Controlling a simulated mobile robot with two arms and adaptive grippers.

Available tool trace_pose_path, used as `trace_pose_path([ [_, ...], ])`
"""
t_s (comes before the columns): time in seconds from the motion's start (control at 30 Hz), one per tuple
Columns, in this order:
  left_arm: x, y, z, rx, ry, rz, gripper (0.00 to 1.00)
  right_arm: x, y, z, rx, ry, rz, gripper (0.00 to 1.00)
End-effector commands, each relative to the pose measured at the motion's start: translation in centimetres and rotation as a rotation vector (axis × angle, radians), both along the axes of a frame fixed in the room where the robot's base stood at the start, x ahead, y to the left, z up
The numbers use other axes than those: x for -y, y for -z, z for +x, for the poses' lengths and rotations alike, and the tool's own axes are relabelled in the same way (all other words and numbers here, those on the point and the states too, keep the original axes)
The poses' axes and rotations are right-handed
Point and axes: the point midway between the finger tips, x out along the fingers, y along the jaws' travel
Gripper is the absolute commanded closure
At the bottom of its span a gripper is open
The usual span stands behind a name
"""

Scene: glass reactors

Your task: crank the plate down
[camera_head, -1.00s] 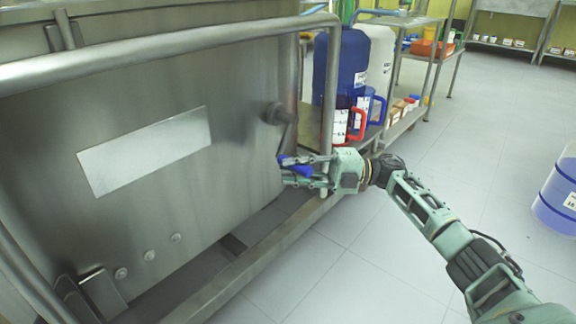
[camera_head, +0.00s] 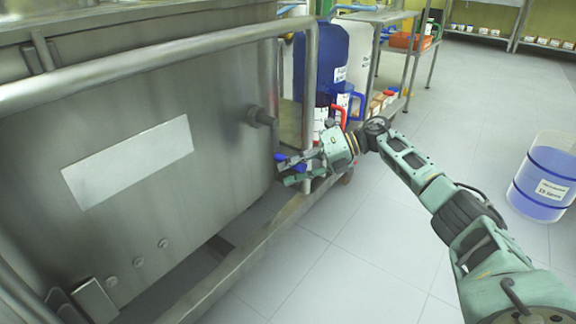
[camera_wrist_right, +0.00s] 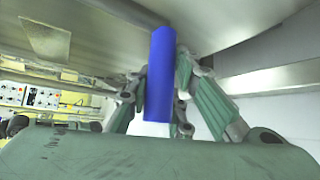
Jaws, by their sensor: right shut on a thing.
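The crank has a metal hub (camera_head: 259,117) on the steel cabinet front, with an arm hanging down to a blue handle (camera_head: 281,158). My right gripper (camera_head: 291,171) is at the handle, its fingers around it. In the right wrist view the blue handle (camera_wrist_right: 160,75) stands upright between the green fingers of the right gripper (camera_wrist_right: 157,85). A light rectangular plate (camera_head: 128,162) is on the cabinet front, left of the crank. I cannot tell whether it is the plate of the task. My left gripper is not in view.
A steel rail frame (camera_head: 150,64) runs before the cabinet, with an upright post close to my right gripper. Blue drum (camera_head: 322,62) and jugs stand on a shelf behind. A clear bucket with blue liquid (camera_head: 543,178) stands on the floor at right. The floor between is open.

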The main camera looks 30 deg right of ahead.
Motion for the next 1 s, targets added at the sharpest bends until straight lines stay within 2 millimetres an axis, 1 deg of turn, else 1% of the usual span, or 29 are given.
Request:
trace_pose_path([
  [0.03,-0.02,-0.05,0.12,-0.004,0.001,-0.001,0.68,0.82,-1.44,0.52,0.032,0.021,-0.001,1.00],
  [0.5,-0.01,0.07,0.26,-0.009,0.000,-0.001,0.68,1.09,-1.28,0.64,0.034,0.027,-0.013,1.00],
  [0.53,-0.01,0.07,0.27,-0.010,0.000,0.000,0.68,1.10,-1.27,0.64,0.034,0.027,-0.012,0.80],
  [0.7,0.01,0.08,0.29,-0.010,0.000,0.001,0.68,0.90,-0.98,0.54,0.028,0.022,-0.014,0.65],
  [0.77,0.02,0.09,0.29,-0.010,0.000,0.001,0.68,0.83,-0.88,0.51,0.026,0.020,-0.014,0.61],
  [1.0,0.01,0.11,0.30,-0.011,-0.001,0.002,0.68,0.66,-0.63,0.42,0.021,0.016,-0.015,0.61],
])
